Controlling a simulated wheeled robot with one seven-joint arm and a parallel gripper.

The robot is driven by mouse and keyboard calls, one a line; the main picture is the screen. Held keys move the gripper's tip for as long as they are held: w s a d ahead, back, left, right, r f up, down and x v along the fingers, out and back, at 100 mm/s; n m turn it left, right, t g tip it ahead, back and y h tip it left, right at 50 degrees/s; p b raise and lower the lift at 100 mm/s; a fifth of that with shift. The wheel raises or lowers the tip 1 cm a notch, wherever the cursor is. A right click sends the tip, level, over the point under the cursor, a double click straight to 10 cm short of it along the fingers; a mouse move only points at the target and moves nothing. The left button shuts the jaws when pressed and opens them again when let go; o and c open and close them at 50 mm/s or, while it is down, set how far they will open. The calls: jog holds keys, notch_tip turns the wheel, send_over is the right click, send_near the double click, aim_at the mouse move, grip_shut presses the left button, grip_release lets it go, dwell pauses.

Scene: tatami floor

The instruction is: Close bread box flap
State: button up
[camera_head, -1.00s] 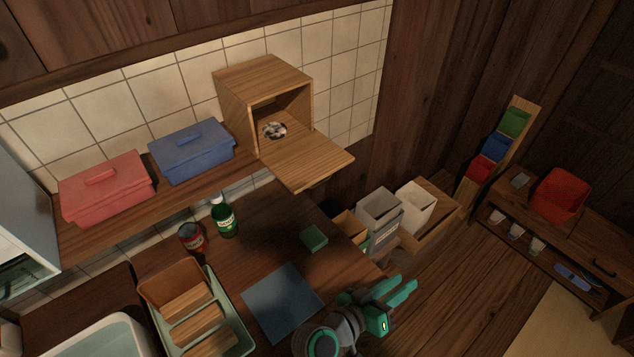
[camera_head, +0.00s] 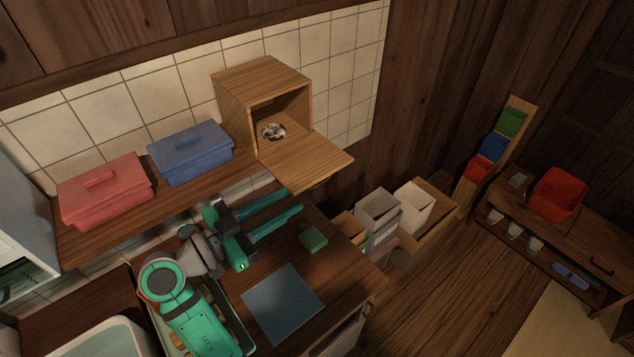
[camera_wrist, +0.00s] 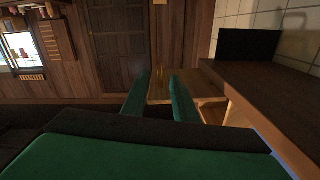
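The wooden bread box (camera_head: 264,92) stands on the shelf against the tiled wall. Its front flap (camera_head: 308,160) is folded down, jutting out roughly level past the shelf edge, so the box is open. A small dark and white patterned thing (camera_head: 273,131) sits inside. My gripper (camera_head: 294,201) is below and in front of the flap, over the counter, its two green fingers pointing right and apart with nothing between them. The fingers also show parted in the wrist view (camera_wrist: 158,96), with cabinets and floor beyond.
A blue lidded box (camera_head: 190,152) and a red lidded box (camera_head: 104,190) stand on the shelf left of the bread box. A blue-grey board (camera_head: 283,303) and a green block (camera_head: 313,239) lie on the counter. Bins (camera_head: 378,214) stand at the right.

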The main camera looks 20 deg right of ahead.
aim_at(318, 184)
jog(key=x, duration=0.9)
jog(key=shift+d+f, duration=0.1)
jog(key=shift+d, duration=0.05)
grip_shut()
